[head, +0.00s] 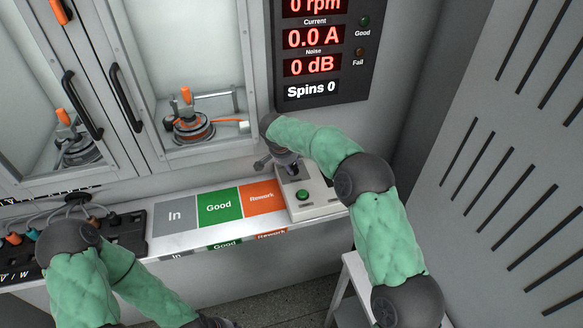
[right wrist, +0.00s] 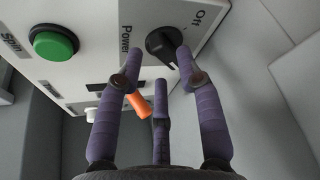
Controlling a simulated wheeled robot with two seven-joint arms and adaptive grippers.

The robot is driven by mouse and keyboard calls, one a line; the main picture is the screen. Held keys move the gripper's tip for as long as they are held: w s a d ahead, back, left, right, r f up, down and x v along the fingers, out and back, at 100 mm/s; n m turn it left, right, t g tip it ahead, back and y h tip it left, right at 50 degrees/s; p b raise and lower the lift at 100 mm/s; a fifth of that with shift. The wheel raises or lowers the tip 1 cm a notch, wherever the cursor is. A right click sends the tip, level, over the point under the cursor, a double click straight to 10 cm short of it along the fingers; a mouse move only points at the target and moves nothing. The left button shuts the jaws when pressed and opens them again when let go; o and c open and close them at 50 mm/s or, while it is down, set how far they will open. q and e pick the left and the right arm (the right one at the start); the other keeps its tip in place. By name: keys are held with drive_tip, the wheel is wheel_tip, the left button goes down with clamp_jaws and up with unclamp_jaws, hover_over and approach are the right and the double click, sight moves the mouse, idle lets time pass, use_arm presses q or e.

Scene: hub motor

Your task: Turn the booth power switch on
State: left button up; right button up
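The power switch (right wrist: 160,42) is a black rotary knob on a white panel, in the right wrist view at top centre. It lies beside the words "Power" and "Off"; I cannot tell its exact setting. The white control box (head: 325,200) stands at the right end of the bench in the head view. My right gripper (head: 277,163) is over this box, and its purple fingers (right wrist: 157,62) are spread and empty. One fingertip overlaps the knob's right edge; contact cannot be told. My left gripper (head: 217,322) shows only as a dark bit at the bottom edge.
A green button (right wrist: 53,43) labelled "Spin" is left of the knob, and an orange piece (right wrist: 139,104) shows behind the fingers. The In, Good and Rework pads (head: 219,206) lie left of the box. The display (head: 318,45) reads zeros. A slotted wall (head: 510,170) stands right.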

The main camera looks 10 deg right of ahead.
drive_tip(key=v, duration=0.9)
drive_tip(key=shift+r, duration=0.15)
